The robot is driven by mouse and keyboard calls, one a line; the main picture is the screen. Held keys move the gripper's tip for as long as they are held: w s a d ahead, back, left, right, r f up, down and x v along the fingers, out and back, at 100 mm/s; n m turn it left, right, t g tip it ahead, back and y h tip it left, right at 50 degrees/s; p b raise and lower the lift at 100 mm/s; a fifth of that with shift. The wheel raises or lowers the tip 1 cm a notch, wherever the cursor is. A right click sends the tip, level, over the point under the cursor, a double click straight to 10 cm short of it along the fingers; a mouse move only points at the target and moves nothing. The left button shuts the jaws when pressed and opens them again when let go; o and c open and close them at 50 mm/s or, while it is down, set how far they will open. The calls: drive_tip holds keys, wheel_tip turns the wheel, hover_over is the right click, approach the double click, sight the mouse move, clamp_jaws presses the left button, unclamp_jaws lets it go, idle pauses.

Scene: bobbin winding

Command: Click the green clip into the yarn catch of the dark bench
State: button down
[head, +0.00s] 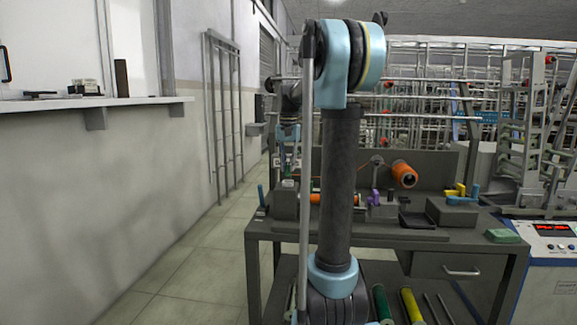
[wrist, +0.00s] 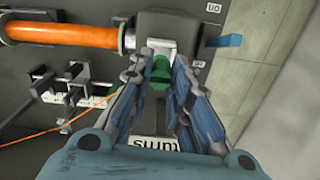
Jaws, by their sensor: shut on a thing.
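In the wrist view, my gripper (wrist: 160,75) reaches up the picture, with a green clip (wrist: 161,72) between its fingertips. The clip lies close below a pale metal block at the front of a dark housing. I cannot tell whether the clip touches it, and no yarn catch can be made out for certain.
An orange bobbin (wrist: 60,29) lies level left of the dark housing (wrist: 172,22); a blue lever (wrist: 223,40) sticks out right. Black pegs (wrist: 74,88) stand at left, with orange yarn (wrist: 45,139) below them. Floor left is clear.

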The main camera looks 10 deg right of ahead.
drive_tip(key=shift+f, duration=1.75)
drive_tip(key=c, duration=1.4)
unclamp_jaws()
wheel_tip(320, 180, up, 12)
drive_tip(key=shift+f, duration=0.1)
drive_tip(key=s+f+n+t, duration=0.2)
drive_tip(key=s+f+n, duration=0.3)
drive_tip(key=s+f, duration=2.6)
drive_tip(key=s, duration=0.3)
drive_tip(key=shift+s+d+f, duration=0.15)
drive_tip(key=shift+s+f, duration=0.2)
